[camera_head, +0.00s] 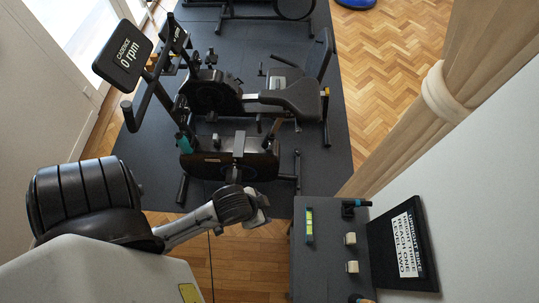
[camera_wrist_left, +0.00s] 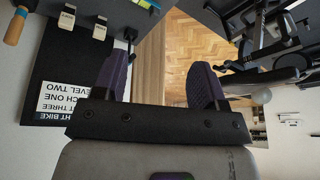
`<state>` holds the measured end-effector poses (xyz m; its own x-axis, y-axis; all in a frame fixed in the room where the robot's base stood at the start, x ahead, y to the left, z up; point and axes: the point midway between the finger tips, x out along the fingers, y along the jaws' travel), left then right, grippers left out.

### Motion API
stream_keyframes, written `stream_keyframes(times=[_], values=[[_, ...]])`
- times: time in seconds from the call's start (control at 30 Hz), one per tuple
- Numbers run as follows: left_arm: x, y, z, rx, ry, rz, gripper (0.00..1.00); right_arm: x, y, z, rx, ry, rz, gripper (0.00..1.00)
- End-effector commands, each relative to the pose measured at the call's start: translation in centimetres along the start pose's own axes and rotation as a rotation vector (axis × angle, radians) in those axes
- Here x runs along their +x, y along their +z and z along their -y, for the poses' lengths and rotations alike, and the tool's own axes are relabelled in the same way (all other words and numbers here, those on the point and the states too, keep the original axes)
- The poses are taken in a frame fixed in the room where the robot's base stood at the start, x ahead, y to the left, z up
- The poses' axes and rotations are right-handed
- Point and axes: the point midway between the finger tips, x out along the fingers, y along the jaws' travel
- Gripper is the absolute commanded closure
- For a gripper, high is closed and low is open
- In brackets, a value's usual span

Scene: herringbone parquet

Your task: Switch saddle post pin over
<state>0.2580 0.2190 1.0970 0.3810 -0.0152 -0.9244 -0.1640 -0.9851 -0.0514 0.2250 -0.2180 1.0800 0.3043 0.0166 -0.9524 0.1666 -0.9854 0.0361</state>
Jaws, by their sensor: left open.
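An exercise bike stands on the dark mat, with a black saddle (camera_head: 300,97) and a console reading 0 rpm (camera_head: 124,54). Nearer me is a dark bike body with a short upright post (camera_head: 239,146). I cannot make out a saddle post pin on either. A black fitting with a blue end (camera_head: 355,204) lies on the grey bench; I cannot tell whether it is a pin. My left gripper (camera_head: 263,208) is above the floor between bike and bench. In the left wrist view its two fingers (camera_wrist_left: 160,88) are wide apart with nothing between them. My right gripper is not in view.
The grey bench (camera_head: 322,270) holds a green-yellow level (camera_head: 309,225) and two cream blocks (camera_head: 351,239). A black-framed sign (camera_head: 407,245) is beside it near the white wall. A wooden-handled tool (camera_wrist_left: 15,27) shows in the wrist view. A curtain (camera_head: 440,90) hangs at right.

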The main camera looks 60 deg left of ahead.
Motion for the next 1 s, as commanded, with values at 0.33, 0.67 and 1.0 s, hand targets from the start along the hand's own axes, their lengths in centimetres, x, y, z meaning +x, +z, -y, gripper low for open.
stream_keyframes(times=[0.33,0.67,1.0], values=[[11.7,1.3,1.1,-0.003,-0.038,-0.079,0.34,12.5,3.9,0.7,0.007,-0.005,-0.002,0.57],[21.4,2.5,2.8,-0.017,-0.090,-0.105,0.34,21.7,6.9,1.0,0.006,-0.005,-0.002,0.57],[31.5,4.1,6.1,-0.045,-0.213,-0.101,0.34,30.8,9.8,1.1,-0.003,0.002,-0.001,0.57]])
